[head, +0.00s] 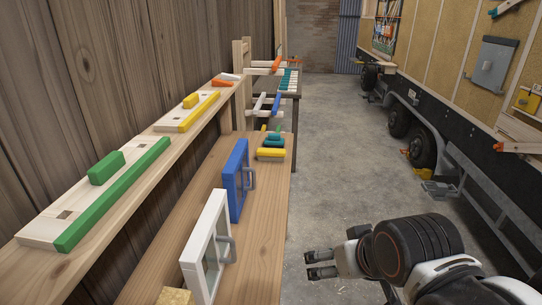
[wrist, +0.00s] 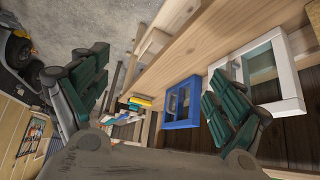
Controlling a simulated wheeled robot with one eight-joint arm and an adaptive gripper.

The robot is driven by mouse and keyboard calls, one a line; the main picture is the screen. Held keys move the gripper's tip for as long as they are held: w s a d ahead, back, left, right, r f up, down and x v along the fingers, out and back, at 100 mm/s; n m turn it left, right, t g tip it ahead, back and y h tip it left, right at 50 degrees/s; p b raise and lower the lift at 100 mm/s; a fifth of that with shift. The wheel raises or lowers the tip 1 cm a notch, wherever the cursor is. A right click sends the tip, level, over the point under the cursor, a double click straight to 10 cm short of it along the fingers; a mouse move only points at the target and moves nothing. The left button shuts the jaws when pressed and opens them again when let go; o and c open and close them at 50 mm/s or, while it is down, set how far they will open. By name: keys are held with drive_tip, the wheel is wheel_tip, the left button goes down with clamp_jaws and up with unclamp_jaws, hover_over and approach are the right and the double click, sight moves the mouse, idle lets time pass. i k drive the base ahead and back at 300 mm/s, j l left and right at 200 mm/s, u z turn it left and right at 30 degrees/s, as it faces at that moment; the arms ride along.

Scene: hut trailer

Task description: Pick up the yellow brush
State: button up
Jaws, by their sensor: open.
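The yellow brush (head: 271,153) lies near the far end of the lower wooden bench, in front of darker green brush-like items (head: 273,139). It also shows small in the wrist view (wrist: 144,102), between my fingers but well beyond them. My gripper (head: 313,264) is at the lower right in the head view, over the floor to the right of the bench, apart from the brush. Its two green-padded fingers are spread wide in the wrist view (wrist: 158,72), with nothing between them.
A white frame (head: 207,246) and a blue frame (head: 236,180), both with handles, stand on the lower bench (head: 262,226). An upper shelf (head: 120,205) carries green and yellow blocks. A trailer (head: 470,125) stands right. The concrete aisle (head: 335,150) is largely clear.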

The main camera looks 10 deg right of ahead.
sight(264, 154)
drive_tip(key=i+l, duration=0.15)
drive_tip(key=i, duration=0.25)
drive_tip(key=i+l, duration=0.15)
drive_tip(key=i, duration=0.25)
drive_tip(key=i+l, duration=0.2)
drive_tip(key=i, duration=0.2)
drive_tip(key=j+u, duration=0.05)
